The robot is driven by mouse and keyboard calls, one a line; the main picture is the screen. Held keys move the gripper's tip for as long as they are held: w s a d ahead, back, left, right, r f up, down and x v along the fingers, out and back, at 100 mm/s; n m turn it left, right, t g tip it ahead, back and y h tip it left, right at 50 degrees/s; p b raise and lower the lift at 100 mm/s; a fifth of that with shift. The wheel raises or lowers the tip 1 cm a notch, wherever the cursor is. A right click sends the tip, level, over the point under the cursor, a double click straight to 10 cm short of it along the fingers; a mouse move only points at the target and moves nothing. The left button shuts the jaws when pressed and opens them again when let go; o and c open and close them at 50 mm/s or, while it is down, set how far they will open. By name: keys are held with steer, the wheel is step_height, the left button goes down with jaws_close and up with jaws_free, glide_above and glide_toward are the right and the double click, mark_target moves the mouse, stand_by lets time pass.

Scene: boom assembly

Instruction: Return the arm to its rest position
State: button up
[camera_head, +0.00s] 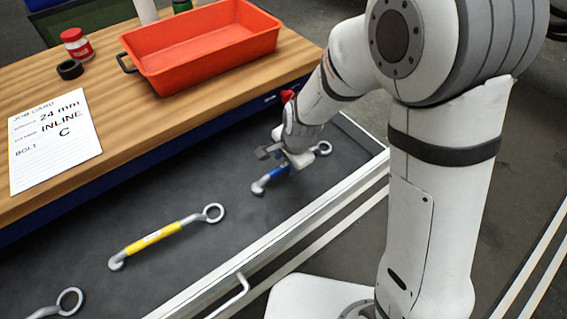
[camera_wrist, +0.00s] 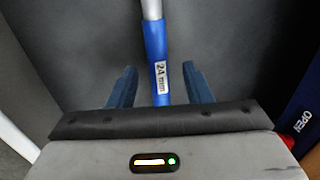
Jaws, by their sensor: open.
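My gripper (camera_head: 277,156) is low over the right end of the open drawer, at a wrench with a blue handle (camera_head: 268,180). In the wrist view the blue handle (camera_wrist: 155,55) carries a label reading 24 mm and runs between my two open fingers (camera_wrist: 160,88). A gap shows between each finger and the handle. The wrench seems to lie on the drawer floor, and part of it is hidden behind my gripper in the head view. My arm reaches down into the drawer from the right.
A yellow-handled wrench (camera_head: 155,237) and another wrench end (camera_head: 69,301) lie in the drawer (camera_head: 225,228).

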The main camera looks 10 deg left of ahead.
steer(key=shift+v, duration=2.75)
